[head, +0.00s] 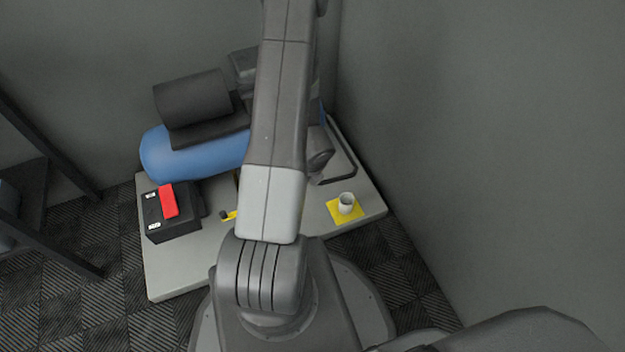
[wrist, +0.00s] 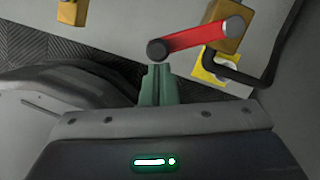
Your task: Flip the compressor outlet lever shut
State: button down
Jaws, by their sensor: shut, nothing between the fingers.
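The compressor (head: 185,155) has a blue tank with dark parts above it and lies on a light bench. A red lever (wrist: 195,40) crosses the upper middle of the wrist view. Its grey round end lies over a brass-coloured block (wrist: 228,42), and its dark round end (wrist: 158,50) points left. My gripper (wrist: 157,70) is shut and empty, its green fingertips right by that dark end; I cannot tell whether they touch. In the head view my arm hides the gripper and the lever.
A black box with a red part (head: 168,202) stands at the bench's left. A white cup (head: 346,203) stands on a yellow square (head: 333,213) at the right. A dark bent tube (wrist: 258,78) runs beside the lever. Another brass-coloured block (wrist: 72,12) is at upper left.

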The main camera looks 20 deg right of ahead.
jog(key=a+m, duration=0.1)
jog(key=w+a+m+p, duration=0.1)
jog(key=shift+w+r+m+h, duration=0.1)
jog(key=shift+w+m+h, duration=0.2)
jog(key=shift+m+h, duration=0.1)
jog(key=shift+w+a+m+h+p, duration=0.15)
jog(key=shift+w+a+m+p, duration=0.3)
jog(key=shift+w+m+p, duration=0.35)
jog(key=shift+w+a+m+h+p, duration=0.15)
jog(key=shift+w+a+m+p, duration=0.25)
jog(key=shift+w+m+p, duration=0.35)
